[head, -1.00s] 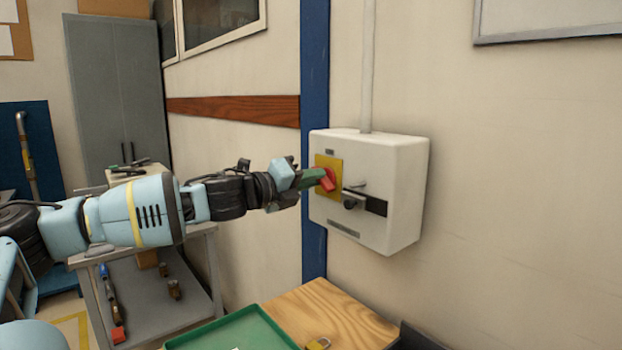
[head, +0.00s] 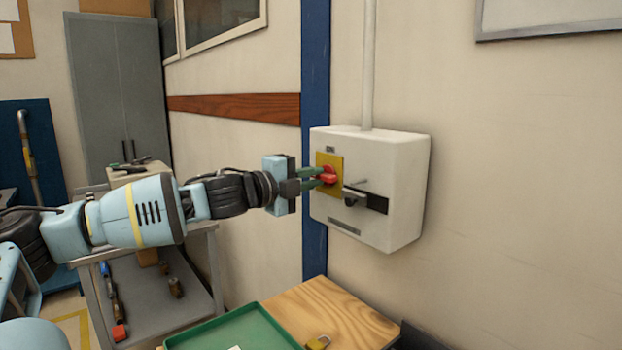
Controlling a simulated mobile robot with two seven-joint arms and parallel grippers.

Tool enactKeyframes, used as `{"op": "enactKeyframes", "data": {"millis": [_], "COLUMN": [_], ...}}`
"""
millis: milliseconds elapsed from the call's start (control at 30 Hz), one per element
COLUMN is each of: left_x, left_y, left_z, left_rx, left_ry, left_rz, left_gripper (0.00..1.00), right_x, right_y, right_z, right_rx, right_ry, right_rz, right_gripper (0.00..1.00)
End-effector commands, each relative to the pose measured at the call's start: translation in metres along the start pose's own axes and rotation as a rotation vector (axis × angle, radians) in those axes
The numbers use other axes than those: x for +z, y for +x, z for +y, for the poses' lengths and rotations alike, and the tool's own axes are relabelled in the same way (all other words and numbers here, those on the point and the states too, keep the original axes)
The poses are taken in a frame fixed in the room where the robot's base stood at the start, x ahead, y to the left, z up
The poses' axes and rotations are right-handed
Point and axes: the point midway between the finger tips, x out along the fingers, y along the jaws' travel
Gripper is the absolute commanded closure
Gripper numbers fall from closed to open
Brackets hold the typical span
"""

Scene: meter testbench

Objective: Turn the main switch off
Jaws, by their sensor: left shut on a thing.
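The main switch is a red rotary handle (head: 329,174) on a yellow plate (head: 334,160), on the front of a white box (head: 405,180) fixed to the wall. My left gripper (head: 318,176) reaches it from the left. Its green-tipped fingers are shut on the red handle and hide part of it. The handle now looks roughly level. A small metal lever and a dark slot sit beside the yellow plate on the box. My right gripper is not in view.
A green tray (head: 290,338) and a brass padlock (head: 318,342) are on a wooden bench top (head: 345,318) below the box. A grey cart (head: 165,318) with several small items stands at the left.

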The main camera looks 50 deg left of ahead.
Motion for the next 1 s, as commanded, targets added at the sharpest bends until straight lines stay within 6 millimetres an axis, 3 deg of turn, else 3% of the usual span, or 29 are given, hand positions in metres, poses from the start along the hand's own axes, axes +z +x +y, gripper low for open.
{"op": "enactKeyframes", "data": {"millis": [433,467,600,1000], "left_x": [-0.0009,-0.0009,-0.0007,0.0001], "left_y": [-0.0001,-0.0001,-0.0001,-0.0002], "left_z": [0.0001,0.0001,0.0001,-0.0004], "left_rx": [0.0,0.0,0.0,0.0], "left_ry": [-0.013,-0.013,-0.012,-0.01], "left_rz": [0.003,0.003,0.002,0.001], "left_gripper": [1.0,0.85,0.66,0.65], "right_x": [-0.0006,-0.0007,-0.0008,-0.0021], "right_y": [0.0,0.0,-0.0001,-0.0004], "right_z": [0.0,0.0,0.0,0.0], "right_rx": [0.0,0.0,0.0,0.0], "right_ry": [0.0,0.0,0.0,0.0], "right_rz": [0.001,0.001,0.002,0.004], "right_gripper": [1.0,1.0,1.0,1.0]}}
